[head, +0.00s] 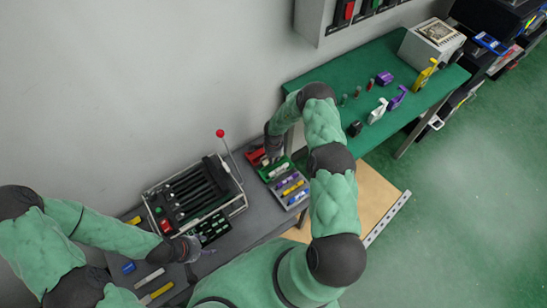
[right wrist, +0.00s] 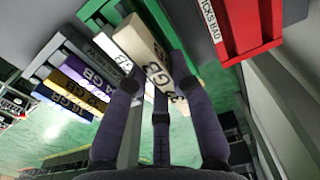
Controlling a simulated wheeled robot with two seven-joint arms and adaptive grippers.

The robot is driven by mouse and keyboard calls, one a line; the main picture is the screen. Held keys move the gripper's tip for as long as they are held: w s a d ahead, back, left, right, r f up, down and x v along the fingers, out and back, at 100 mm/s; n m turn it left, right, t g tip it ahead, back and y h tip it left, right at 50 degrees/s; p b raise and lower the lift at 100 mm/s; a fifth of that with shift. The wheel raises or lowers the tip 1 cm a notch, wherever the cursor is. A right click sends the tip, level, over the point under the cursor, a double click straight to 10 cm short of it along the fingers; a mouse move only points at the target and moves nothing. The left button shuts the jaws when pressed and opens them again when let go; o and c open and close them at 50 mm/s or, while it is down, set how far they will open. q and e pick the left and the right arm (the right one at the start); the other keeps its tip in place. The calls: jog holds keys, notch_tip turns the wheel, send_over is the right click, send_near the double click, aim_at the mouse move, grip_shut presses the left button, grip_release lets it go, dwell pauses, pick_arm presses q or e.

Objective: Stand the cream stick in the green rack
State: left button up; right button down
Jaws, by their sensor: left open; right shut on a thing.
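The cream stick (right wrist: 140,48) is between the fingers of my right gripper (right wrist: 160,84), which is shut on it; the stick looks tilted in the right wrist view. The green rack (right wrist: 157,18) is right behind the stick there, and a white stick (right wrist: 112,46) shows beside it. I cannot tell whether the cream stick touches the rack. In the head view the green rack (head: 273,172) lies just below my right gripper (head: 273,154), whose fingertips are mostly hidden. My left gripper (head: 196,250) is open and empty over the front of the grey table.
A red rack (right wrist: 242,30) stands beside the green one. A grey rack (head: 291,190) holds purple and yellow sticks. A lever box (head: 193,195) with a red-knobbed lever (head: 220,133) stands left. Loose sticks, including a white one (head: 150,278), lie on the table. A green table (head: 385,70) stands behind.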

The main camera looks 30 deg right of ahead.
jog(key=shift+f+b, duration=0.45)
jog(key=shift+f, duration=0.4)
jog(key=shift+f+b, duration=1)
jog(key=shift+f, duration=0.25)
dwell(1.0)
jog(key=c, duration=1)
grip_release()
notch_tip(320, 180, up, 12)
jog(key=shift+r, duration=0.1)
jog(key=shift+s, duration=0.1)
